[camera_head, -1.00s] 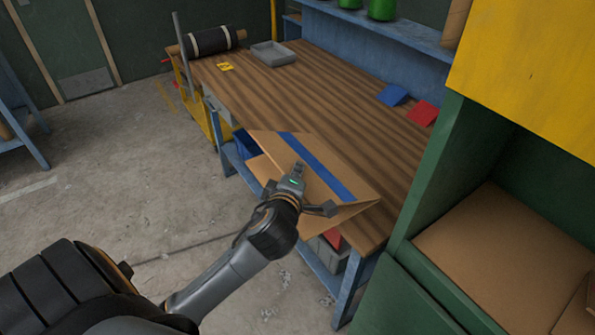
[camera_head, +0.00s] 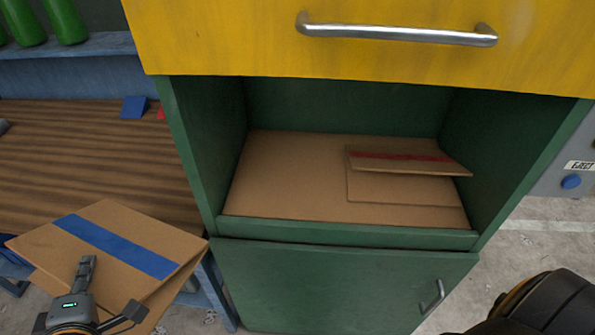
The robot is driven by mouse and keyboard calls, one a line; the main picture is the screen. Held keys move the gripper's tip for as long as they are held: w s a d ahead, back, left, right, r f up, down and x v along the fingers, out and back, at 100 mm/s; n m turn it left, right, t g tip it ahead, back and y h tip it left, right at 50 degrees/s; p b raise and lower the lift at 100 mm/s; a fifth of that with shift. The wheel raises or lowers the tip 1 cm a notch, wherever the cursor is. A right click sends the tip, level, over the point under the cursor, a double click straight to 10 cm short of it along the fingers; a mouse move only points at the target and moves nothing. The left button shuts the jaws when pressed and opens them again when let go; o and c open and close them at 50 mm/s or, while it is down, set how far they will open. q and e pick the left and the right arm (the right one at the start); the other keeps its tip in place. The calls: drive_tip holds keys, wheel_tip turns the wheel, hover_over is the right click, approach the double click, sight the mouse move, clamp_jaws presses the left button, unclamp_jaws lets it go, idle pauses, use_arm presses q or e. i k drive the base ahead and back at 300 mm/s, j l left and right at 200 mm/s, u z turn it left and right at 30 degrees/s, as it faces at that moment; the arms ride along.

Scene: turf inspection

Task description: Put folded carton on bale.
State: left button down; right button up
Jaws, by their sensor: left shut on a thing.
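My left gripper (camera_head: 110,288) is shut on a folded brown carton (camera_head: 130,222) with a blue stripe, at the lower left of the head view. The carton is tilted, with its flaps partly spread, and is held outside the green cabinet, to the left of its opening. The bale (camera_head: 280,180) is a flat brown cardboard surface inside the open green chamber. Another folded carton (camera_head: 410,163) with a red stripe lies on the right part of the bale.
A yellow door (camera_head: 380,55) with a metal handle spans the top of the opening. A green front lip (camera_head: 345,233) and side walls frame it. The bale's left part is clear. A wooden workbench (camera_head: 80,160) stands at left. A blue button (camera_head: 571,181) is at right.

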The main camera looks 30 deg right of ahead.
sight(291, 169)
drive_tip(key=l+u, duration=0.1)
drive_tip(key=u, duration=0.3)
drive_tip(key=k+l+u, duration=0.1)
drive_tip(key=u, duration=0.25)
drive_tip(key=k+u, duration=0.1)
drive_tip(key=u, duration=0.3)
drive_tip(key=k+l+u, duration=0.1)
drive_tip(key=u, duration=0.3)
drive_tip(key=k+u, duration=0.25)
drive_tip(key=k, duration=0.4)
drive_tip(key=k+z, duration=0.1)
drive_tip(key=z, duration=0.25)
drive_tip(key=k+l+z, duration=0.1)
drive_tip(key=z, duration=0.25)
drive_tip(key=k+l+z, duration=0.1)
drive_tip(key=z, duration=0.3)
drive_tip(key=i+l+z, duration=0.15)
drive_tip(key=z, duration=0.2)
drive_tip(key=i+l+z, duration=0.2)
drive_tip(key=z, duration=0.15)
drive_tip(key=i+l+z, duration=0.2)
drive_tip(key=z, duration=0.15)
drive_tip(key=i, duration=0.2)
